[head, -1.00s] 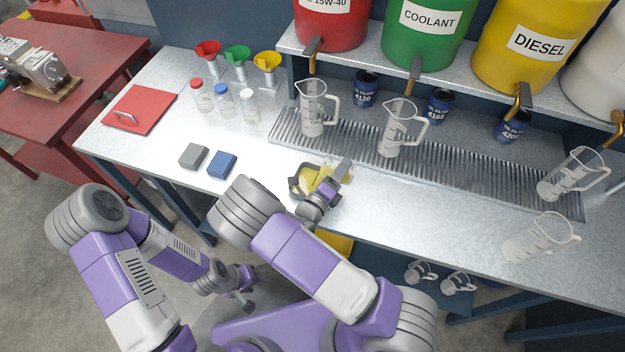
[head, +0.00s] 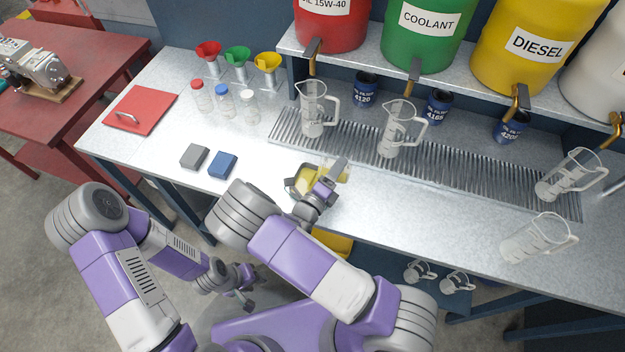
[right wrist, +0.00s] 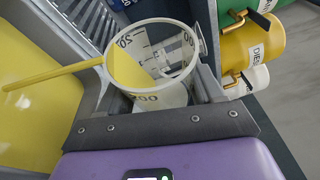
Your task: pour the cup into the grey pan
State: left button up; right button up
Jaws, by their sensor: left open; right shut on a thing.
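My right gripper (head: 335,178) is shut on a clear graduated cup (right wrist: 152,92), low over the bench. In the right wrist view the cup is tipped to the left, with yellow liquid (right wrist: 128,65) inside and a thin yellow stream (right wrist: 50,75) leaving its rim. The stream runs towards the grey pan (right wrist: 62,42), which has a broad yellow surface inside. In the head view the pan (head: 289,187) is partly hidden by my right gripper and wrist. My left gripper (head: 250,290) is open and empty, low in front of the bench.
Clear jugs (head: 313,110) stand on the slotted drain grate (head: 455,165), below drums with taps. Another jug (head: 535,240) stands at the bench's right. Grey (head: 194,156) and blue (head: 222,165) blocks lie left of the pan. Bottles and funnels stand behind them.

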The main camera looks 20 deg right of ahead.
jog(key=shift+w+a+r+n+t+h+p, duration=0.15)
jog(key=shift+a+r+n+t+p, duration=0.15)
jog(key=shift+n+p, duration=0.3)
jog(key=shift+w+a+r+n+t+h+p, duration=0.15)
jog(key=shift+r+n+t+p, duration=0.2)
jog(key=shift+n, duration=0.35)
dwell(1.1)
